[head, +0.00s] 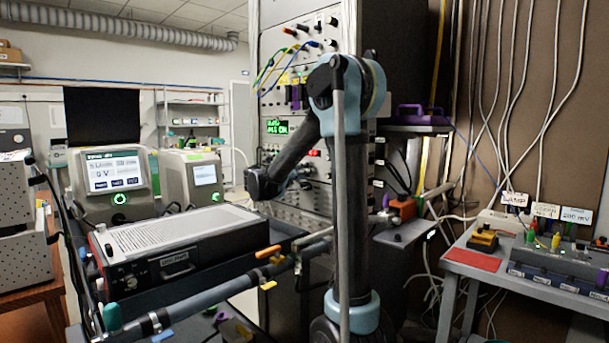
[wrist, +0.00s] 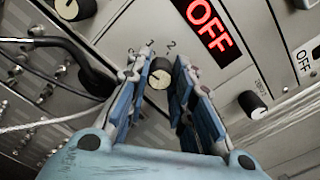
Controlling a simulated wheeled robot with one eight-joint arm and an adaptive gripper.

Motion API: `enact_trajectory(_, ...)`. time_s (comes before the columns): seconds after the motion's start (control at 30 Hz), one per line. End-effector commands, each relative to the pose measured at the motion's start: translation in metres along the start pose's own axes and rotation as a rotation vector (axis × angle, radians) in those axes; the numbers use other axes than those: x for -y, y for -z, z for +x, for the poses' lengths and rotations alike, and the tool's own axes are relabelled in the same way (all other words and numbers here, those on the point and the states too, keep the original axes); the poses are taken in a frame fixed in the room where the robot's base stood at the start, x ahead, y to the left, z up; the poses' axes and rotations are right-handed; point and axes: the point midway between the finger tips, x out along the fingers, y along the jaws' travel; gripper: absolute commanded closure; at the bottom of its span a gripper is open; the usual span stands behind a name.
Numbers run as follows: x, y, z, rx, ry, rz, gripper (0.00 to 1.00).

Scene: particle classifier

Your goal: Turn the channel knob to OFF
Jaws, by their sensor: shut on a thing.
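In the wrist view, the channel knob (wrist: 160,76) is a small dark knob with a cream face, on a grey panel. Small marks, including 1 and 2, are printed above it. My gripper (wrist: 161,82) has blue-grey fingers, one on each side of the knob, and is shut on it. The exact fingertip contact is hard to see. A display (wrist: 208,28) above right shows OFF in red letters. In the head view, my arm reaches to the tall instrument rack (head: 290,215); my fingers cannot be made out there.
In the wrist view, another knob (wrist: 252,104) is to the right and one (wrist: 70,9) at the upper left. A black cable (wrist: 62,62) runs close to the left finger. In the head view, a black instrument case (head: 175,265) stands left of the rack.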

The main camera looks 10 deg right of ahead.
Motion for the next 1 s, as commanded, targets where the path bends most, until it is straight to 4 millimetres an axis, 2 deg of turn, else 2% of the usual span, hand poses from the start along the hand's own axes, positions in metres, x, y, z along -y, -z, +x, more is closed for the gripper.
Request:
enact_trajectory(0.43, -0.0007, 0.0037, -0.0012, -0.008, -0.005, -0.232, 1.0)
enact_trajectory(1.0, -0.0005, 0.0037, -0.0011, -0.009, -0.005, -0.268, 1.0)
